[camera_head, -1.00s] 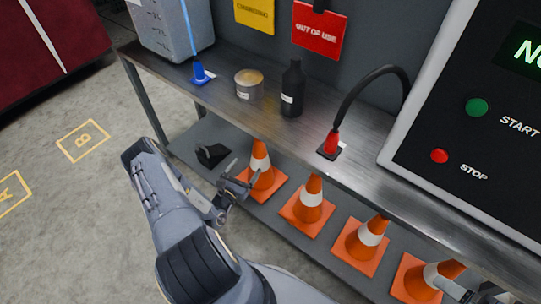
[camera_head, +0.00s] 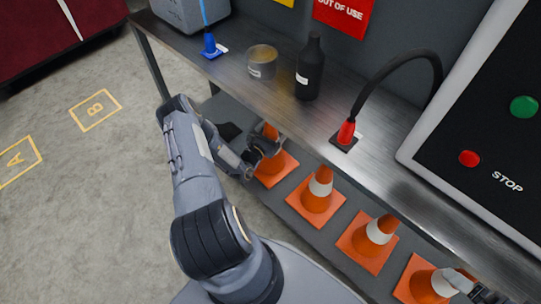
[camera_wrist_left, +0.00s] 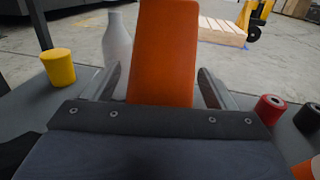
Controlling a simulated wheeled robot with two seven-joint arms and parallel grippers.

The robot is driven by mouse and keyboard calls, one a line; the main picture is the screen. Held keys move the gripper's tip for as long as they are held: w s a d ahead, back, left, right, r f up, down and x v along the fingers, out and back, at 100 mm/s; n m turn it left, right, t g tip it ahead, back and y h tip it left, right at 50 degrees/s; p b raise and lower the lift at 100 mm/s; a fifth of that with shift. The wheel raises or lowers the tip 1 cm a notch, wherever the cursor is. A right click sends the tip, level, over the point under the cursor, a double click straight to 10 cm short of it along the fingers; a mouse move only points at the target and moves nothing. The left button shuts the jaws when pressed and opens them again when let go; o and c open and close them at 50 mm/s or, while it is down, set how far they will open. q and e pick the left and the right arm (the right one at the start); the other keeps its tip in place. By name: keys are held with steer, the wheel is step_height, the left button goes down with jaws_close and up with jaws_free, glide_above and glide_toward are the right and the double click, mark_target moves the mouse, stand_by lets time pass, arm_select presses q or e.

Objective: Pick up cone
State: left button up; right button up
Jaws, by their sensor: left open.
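Several orange cones with white bands stand in a row on the lower shelf. The leftmost cone (camera_head: 274,171) is partly hidden by my left gripper (camera_head: 264,146), which is at its upper part. In the left wrist view an orange cone (camera_wrist_left: 164,55) fills the space between the two open fingers, with a visible gap on each side. The other cones, a second (camera_head: 318,192), a third (camera_head: 371,240) and a fourth (camera_head: 428,284), stand to the right. Part of my right gripper (camera_head: 474,288) shows at the bottom right by the fourth cone; its jaws are unclear.
The steel bench top (camera_head: 215,80) overhangs the cones. The wrist view shows a yellow cylinder (camera_wrist_left: 58,68), a pale bottle (camera_wrist_left: 117,42) and a red spool (camera_wrist_left: 270,108).

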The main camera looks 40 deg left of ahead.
arm_select(q)
jaws_close()
stand_by(0.5)
steer(key=shift+r, duration=0.15)
